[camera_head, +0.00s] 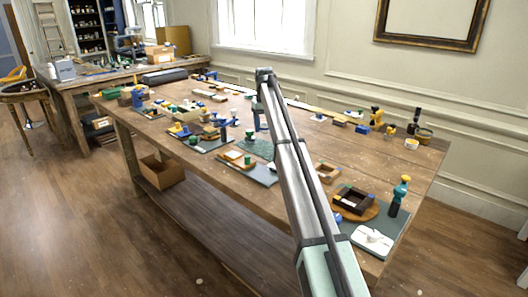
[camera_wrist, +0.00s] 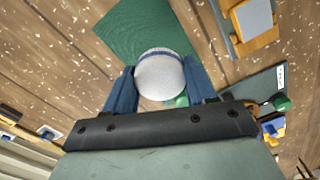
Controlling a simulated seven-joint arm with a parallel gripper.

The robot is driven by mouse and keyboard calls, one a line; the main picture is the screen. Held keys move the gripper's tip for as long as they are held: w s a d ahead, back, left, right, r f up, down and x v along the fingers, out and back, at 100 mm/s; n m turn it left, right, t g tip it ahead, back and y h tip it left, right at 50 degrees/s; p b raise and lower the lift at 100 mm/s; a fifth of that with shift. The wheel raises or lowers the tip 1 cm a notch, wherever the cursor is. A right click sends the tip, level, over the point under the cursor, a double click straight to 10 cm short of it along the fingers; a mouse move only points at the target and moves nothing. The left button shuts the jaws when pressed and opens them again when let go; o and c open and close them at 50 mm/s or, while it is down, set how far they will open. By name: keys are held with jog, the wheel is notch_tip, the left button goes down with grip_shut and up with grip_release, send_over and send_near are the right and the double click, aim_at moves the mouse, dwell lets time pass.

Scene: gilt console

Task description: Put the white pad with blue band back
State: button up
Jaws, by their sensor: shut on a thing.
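The white pad with blue band (camera_wrist: 160,78) sits between the two blue fingers of my gripper (camera_wrist: 161,84) in the wrist view. The fingers are shut on its sides. Its pale round face is toward the wrist camera, and the blue band shows along its far edge. A dark green mat (camera_wrist: 140,28) lies on the table beyond the pad in that view. In the head view my gripper (camera_head: 260,128) hangs over the middle of the table, near the green mat (camera_head: 256,149). I cannot make out the pad there. Its height above the table is unclear.
In the wrist view an orange block with a grey top (camera_wrist: 254,22) lies to the right. Several small tools and blocks crowd the long wooden table (camera_head: 222,180). A dark open box (camera_head: 353,199) and a blue-green bottle (camera_head: 399,195) stand at the right end.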

aim_at(264, 152)
jog(key=shift+f, duration=4.9)
jog(key=shift+f, duration=0.15)
jog(key=o, duration=0.9)
jog(key=shift+o, duration=0.2)
notch_tip(264, 152, up, 12)
jog(key=shift+r, duration=0.15)
